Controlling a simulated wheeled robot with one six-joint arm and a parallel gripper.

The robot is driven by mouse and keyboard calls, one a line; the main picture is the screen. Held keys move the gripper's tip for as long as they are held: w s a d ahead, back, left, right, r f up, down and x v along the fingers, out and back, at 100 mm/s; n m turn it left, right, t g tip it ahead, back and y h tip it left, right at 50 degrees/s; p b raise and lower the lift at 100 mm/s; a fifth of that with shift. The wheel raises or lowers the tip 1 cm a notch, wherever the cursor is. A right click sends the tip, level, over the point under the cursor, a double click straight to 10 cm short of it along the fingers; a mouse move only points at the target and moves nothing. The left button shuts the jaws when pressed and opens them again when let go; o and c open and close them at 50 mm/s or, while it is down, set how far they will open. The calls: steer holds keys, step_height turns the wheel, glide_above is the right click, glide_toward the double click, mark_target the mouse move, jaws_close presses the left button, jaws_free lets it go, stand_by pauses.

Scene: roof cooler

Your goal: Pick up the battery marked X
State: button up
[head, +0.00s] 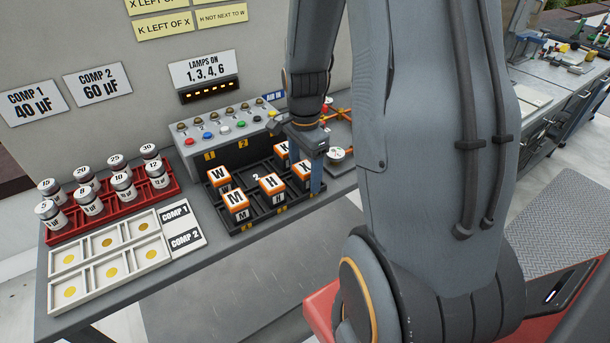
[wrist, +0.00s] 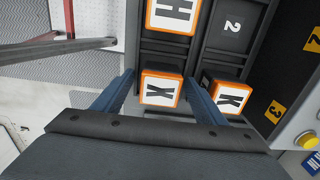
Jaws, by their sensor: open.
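The battery marked X (wrist: 160,90) is a white-topped block with an orange rim. It stands in the black tray (head: 235,228). In the wrist view it lies between the two blue fingers of my gripper (wrist: 159,77), which are open, with a narrow gap on each side. In the head view my gripper (head: 317,178) is at the tray's right end, and a finger partly hides the X battery (head: 301,168). I cannot tell how far down the fingers reach beside it.
The K battery (wrist: 231,97) stands close beside the right finger, and the H battery (wrist: 173,14) is in line with X. W (head: 217,174) and M (head: 235,199) stand further left. A red rack (head: 118,208) of jars and a switch panel (head: 205,137) stand behind and left.

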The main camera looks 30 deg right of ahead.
steer(key=c, duration=1.4)
